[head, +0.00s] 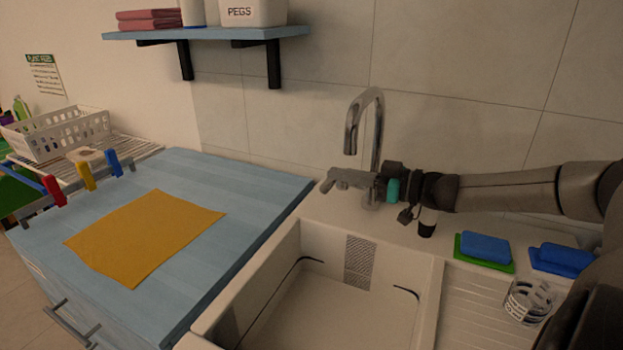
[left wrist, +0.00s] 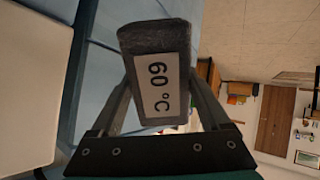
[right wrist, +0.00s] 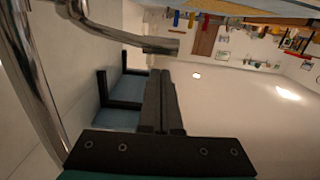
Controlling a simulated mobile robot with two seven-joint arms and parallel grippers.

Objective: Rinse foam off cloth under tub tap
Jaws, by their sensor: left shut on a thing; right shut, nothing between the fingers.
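The chrome tap (head: 368,115) rises behind the white tub (head: 300,245), its spout bent over toward the tub. My right gripper (head: 333,182) is shut and empty, low beside the tap column. My left gripper (left wrist: 163,95) is shut on a grey cloth-like bundle (left wrist: 155,40) with a white "60 °C" label. The left gripper and bundle are outside the head view. No foam is discernible on the bundle's visible side.
An orange cloth (head: 145,235) lies flat on the blue counter (head: 255,185) left of the tub. Blue sponges (head: 485,247) and a glass (head: 528,302) stand right of the tub. A shelf (head: 215,33) hangs above the counter. The tub's visible inside is empty.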

